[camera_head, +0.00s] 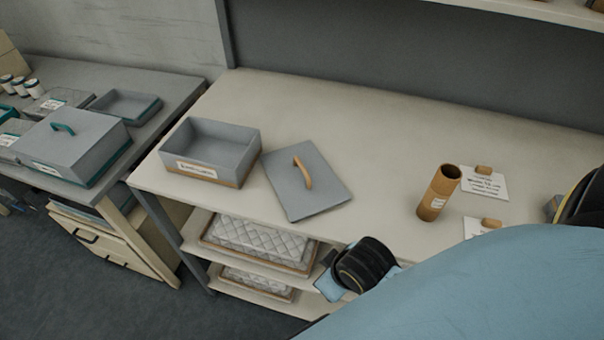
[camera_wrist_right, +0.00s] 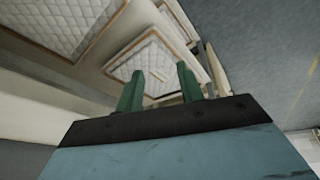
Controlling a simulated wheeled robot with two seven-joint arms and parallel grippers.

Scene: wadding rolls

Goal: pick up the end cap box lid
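A flat grey lid (camera_head: 322,194) with a curved wooden handle lies on the cream bench, just right of an open grey box (camera_head: 236,150). The box has a wooden lower edge and a front label too small to read; it looks empty. A second grey box (camera_head: 78,143), closed and with a teal handle, stands on the left table. My right gripper's green fingers (camera_wrist_right: 160,72) are apart and empty in the right wrist view, below the bench top and facing the shelves. My left gripper is not in view.
A brown cardboard tube (camera_head: 437,194) stands upright on the bench's right, near cards (camera_head: 487,186) with wooden blocks. Quilted pads (camera_head: 258,241) lie on the shelves below. The bench is clear behind the lid. My blue arm covers the lower right.

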